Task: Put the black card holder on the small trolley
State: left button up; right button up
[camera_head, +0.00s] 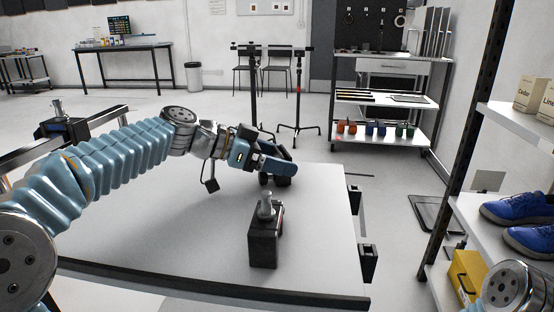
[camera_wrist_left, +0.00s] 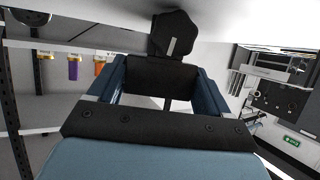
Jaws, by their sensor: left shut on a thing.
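My left gripper (camera_head: 278,166) reaches over the far part of the white tabletop (camera_head: 200,225), its fingers pointing right. It is shut on a black thing, most likely the card holder; in the left wrist view this dark block (camera_wrist_left: 160,76) fills the space between the blue fingers (camera_wrist_left: 162,85). A dark shape (camera_head: 282,181) shows just below the fingers in the head view; I cannot tell whether it is held or on the table. Nothing in view is clearly the small trolley; a wheel-less-looking white shelf unit (camera_head: 385,112) stands at the back right. My right gripper is out of view.
A black clamp block (camera_head: 264,240) with a metal knob stands on the tabletop's near right part. A metal rack (camera_head: 518,120) with blue shoes (camera_head: 518,208) and a yellow box (camera_head: 468,272) is at the right. Two black stands (camera_head: 298,100) stand behind the table.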

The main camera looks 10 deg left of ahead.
pick_arm(q)
jog(key=o, duration=1.1)
jog(key=v, duration=1.2)
jog(key=shift+a, duration=0.1)
